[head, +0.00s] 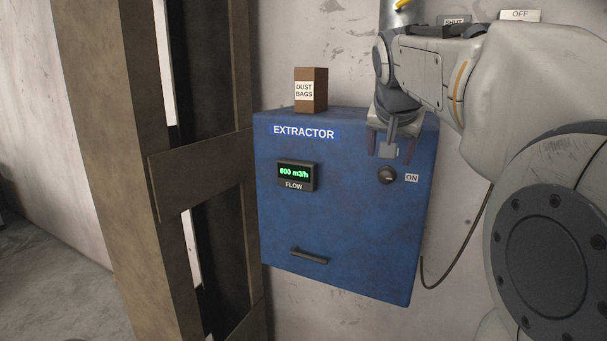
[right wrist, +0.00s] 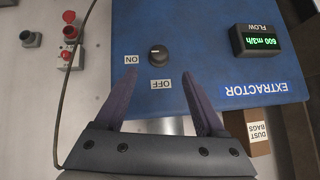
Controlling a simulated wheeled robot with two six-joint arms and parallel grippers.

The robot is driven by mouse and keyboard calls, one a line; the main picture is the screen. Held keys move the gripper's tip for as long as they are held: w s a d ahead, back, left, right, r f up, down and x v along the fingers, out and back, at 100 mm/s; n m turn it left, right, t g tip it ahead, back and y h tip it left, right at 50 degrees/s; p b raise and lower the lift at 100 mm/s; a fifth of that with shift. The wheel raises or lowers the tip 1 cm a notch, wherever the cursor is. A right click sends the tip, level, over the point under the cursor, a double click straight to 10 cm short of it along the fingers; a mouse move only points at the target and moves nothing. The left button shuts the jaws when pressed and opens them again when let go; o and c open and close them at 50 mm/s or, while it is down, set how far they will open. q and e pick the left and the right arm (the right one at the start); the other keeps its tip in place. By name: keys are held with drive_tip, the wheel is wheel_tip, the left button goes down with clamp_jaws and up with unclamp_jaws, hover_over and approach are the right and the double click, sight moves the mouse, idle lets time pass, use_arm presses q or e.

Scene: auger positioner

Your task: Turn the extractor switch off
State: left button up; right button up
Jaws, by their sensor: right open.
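The extractor (head: 345,225) is a blue wall cabinet with a lit flow display (head: 295,173) reading 600 m3/h. Its switch is a dark round knob (head: 387,175) on the front's right side, with an ON label (head: 411,178) beside it. In the right wrist view, which is upside down, the knob (right wrist: 159,56) has an OFF label (right wrist: 161,84) below it. My right gripper (head: 391,154) is open and empty, just above the knob in the head view. In the wrist view its fingertips (right wrist: 159,73) straddle the line to the knob, without visible contact. My left gripper is out of view.
A brown dust bags box (head: 314,91) stands on the cabinet. A handle (head: 309,256) sits low on its front. A steel column (head: 130,150) stands left. A cable (head: 457,245) hangs at right. Red buttons (right wrist: 69,33) are on the wall in the wrist view.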

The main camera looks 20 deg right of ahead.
sight(386, 174)
drive_tip(key=p+x, duration=0.2)
drive_tip(key=x, duration=0.8)
drive_tip(key=shift+d, duration=0.15)
clamp_jaws()
